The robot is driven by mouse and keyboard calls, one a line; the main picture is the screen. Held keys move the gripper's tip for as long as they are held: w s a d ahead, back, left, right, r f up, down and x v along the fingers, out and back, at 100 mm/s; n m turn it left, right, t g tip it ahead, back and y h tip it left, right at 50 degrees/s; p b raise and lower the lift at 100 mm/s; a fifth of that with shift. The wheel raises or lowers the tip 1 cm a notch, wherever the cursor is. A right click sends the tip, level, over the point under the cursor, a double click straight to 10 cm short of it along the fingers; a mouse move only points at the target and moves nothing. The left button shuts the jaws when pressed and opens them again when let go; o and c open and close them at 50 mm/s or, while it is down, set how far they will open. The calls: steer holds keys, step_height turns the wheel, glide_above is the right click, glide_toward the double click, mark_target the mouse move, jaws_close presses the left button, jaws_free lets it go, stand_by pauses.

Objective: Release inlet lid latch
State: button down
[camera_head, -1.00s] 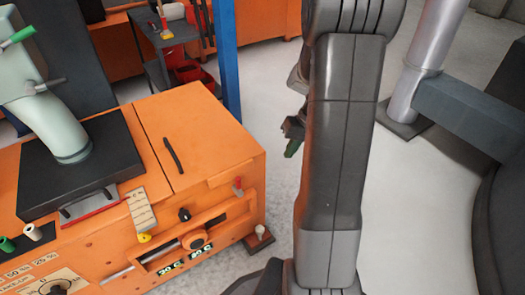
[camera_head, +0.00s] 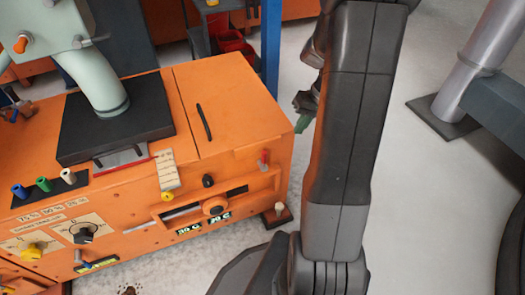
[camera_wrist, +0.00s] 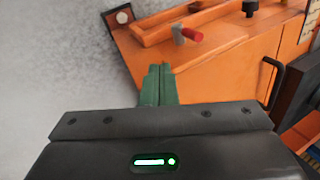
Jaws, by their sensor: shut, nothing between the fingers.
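The red-handled latch (camera_head: 263,158) sticks up from the orange machine's front right side, beside the inlet lid (camera_head: 220,108). The lid lies flat and looks shut, with a black bar handle (camera_head: 204,122). In the wrist view the latch (camera_wrist: 189,34) shows its red grip and grey metal part, beyond my fingertips. My gripper (camera_head: 303,126) is mostly hidden behind my arm in the head view, to the right of the machine. Its green fingers (camera_wrist: 158,76) are shut and empty in the wrist view, apart from the latch.
A black knob (camera_head: 208,181) and a slotted slider panel (camera_head: 215,208) sit below the lid's front edge. A blue post (camera_head: 271,55) stands behind the machine. A grey metal post (camera_head: 485,50) stands at right. Open floor lies between.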

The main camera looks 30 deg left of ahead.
mark_target(263, 158)
stand_by(0.4)
steer(key=s+a+f+b, duration=0.1)
steer(key=a+f, duration=0.1)
steer(key=f, duration=0.1)
steer(key=s+a+f+b, duration=0.2)
steer(key=f, duration=0.1)
steer(key=s+a+f+b, duration=0.1)
steer(key=a+f+b, duration=0.1)
steer(key=f, duration=0.1)
steer(key=shift+s+f, duration=0.15)
steer(key=shift+s, duration=0.25)
steer(key=shift+a, duration=0.1)
steer(key=shift+s+a+t+p, duration=0.1)
steer(key=shift+s+t+p, duration=0.1)
steer(key=shift+t+p, duration=0.1)
